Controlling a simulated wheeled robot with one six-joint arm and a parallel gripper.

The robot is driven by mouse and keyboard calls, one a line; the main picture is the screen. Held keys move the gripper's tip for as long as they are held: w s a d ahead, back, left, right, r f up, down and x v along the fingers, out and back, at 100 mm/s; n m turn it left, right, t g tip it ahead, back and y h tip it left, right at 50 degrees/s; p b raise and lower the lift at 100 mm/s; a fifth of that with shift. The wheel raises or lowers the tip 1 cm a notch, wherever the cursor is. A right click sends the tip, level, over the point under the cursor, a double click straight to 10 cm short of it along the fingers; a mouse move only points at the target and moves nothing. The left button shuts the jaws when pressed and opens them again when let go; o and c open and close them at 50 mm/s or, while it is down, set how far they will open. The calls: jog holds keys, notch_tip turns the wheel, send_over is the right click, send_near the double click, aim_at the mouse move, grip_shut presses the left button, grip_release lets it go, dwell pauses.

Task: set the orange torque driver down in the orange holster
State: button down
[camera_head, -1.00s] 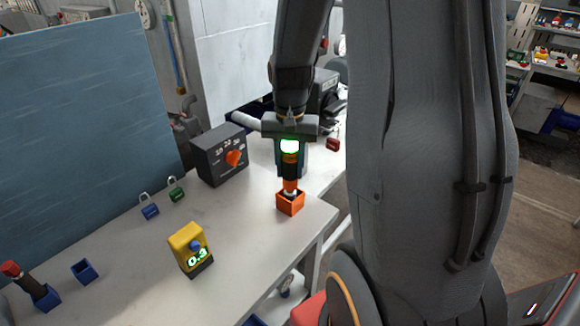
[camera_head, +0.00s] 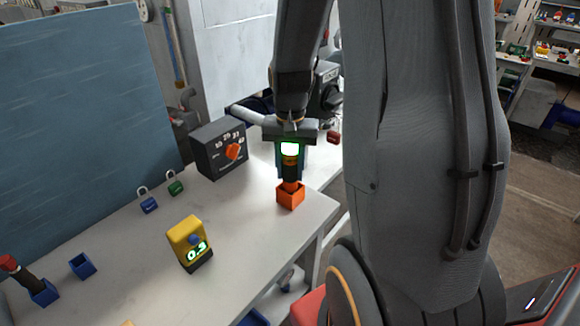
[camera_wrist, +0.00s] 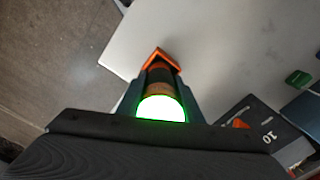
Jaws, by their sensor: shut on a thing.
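The orange torque driver (camera_head: 290,170) is upright, with a dark band and a glowing green-white top. My gripper (camera_head: 290,150) is shut on its upper part. The driver's lower end is at the orange holster (camera_head: 290,196), a small open box near the table's right edge, and its tip is hidden inside the holster's walls. In the wrist view, the driver (camera_wrist: 160,88) lies between my fingers, with the orange holster (camera_wrist: 155,56) just beyond it. I cannot tell whether the driver rests on the holster's floor.
A dark dial box (camera_head: 220,150) with an orange knob stands behind on the table (camera_head: 130,240).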

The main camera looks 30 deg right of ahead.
jog(key=c, duration=1.2)
grip_release()
jog(key=shift+f, duration=0.1)
jog(key=shift+r+b, duration=0.75)
jog(key=shift+r, duration=3.25)
